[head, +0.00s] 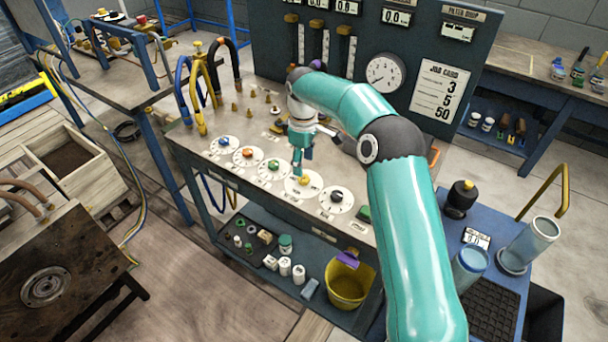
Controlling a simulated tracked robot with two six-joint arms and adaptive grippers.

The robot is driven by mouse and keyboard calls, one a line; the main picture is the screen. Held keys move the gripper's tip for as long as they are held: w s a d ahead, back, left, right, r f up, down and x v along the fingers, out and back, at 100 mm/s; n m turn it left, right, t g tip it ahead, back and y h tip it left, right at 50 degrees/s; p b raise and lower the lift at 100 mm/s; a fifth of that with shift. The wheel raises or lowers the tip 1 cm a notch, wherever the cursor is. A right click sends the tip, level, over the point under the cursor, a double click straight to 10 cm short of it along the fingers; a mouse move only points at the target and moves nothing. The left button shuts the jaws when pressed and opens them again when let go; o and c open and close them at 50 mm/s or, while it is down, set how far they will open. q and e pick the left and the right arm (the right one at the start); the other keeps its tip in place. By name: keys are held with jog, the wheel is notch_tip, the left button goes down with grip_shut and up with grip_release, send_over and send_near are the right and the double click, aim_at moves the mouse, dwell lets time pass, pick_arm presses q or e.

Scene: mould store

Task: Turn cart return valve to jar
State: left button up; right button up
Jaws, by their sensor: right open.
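A row of round white dial plates with coloured knobs lies along the front of the bench top: blue (224,142), red-orange (248,153), green (273,165), yellow (304,180) and black (336,196). Their labels are too small to read, so I cannot tell which is the cart return valve. My right gripper (301,164) points down, open, just above and behind the yellow knob; I cannot tell whether it touches it. Two cylindrical vessels, one tall (535,240) and one shorter (470,265), stand on the blue cart at right. My left gripper is out of view.
A dark panel behind the bench carries a round gauge (384,74) and a job card (440,91). Curved hoses (205,85) rise at the bench's left end. A yellow bucket (350,282) and small containers fill the lower shelf. My right arm crosses the bench's right side.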

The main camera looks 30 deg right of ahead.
aim_at(303, 177)
jog(key=shift+f, duration=2.75)
grip_shut()
